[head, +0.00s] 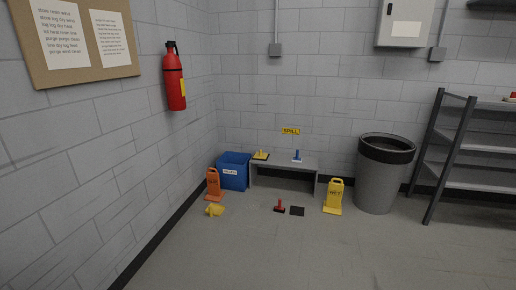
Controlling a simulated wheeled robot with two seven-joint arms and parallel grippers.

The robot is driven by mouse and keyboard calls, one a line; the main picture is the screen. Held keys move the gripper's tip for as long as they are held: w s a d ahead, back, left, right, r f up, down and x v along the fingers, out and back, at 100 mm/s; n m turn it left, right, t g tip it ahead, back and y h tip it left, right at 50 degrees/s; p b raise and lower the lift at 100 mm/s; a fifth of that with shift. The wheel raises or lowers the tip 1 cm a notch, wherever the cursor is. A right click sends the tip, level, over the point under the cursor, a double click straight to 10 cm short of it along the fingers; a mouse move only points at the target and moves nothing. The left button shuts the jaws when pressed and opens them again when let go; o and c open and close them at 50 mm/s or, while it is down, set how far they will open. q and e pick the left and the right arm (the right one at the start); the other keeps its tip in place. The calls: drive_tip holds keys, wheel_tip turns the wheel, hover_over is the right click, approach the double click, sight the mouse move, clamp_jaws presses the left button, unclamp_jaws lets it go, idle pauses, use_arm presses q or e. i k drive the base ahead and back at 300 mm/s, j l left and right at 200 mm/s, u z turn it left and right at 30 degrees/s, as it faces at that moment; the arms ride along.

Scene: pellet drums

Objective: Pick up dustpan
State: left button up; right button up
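I cannot tell for sure which thing is the dustpan. On the floor in front of the low bench are a small red thing with an upright handle and dark base (279,206) and a flat black square (297,211) just right of it. A yellow thing (215,210) lies on the floor at the left. On the bench are a yellow thing on a dark base (260,155) and a blue upright thing on a pale base (297,156). All are small and far off. Neither of my grippers is in view.
The low grey bench (284,167) stands by the back wall. A blue bin (233,172) and an orange floor sign (213,186) are left of it. A yellow floor sign (334,197), a grey trash can (376,178) and a shelf rack (480,150) are right. The near floor is clear.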

sight(216, 210)
drive_tip(key=i+j+u, duration=0.1)
drive_tip(key=i+u, duration=0.15)
drive_tip(key=i, duration=0.5)
drive_tip(key=i+u, duration=0.25)
drive_tip(key=i, duration=0.5)
drive_tip(key=i+l+u, duration=0.25)
drive_tip(key=i, duration=0.5)
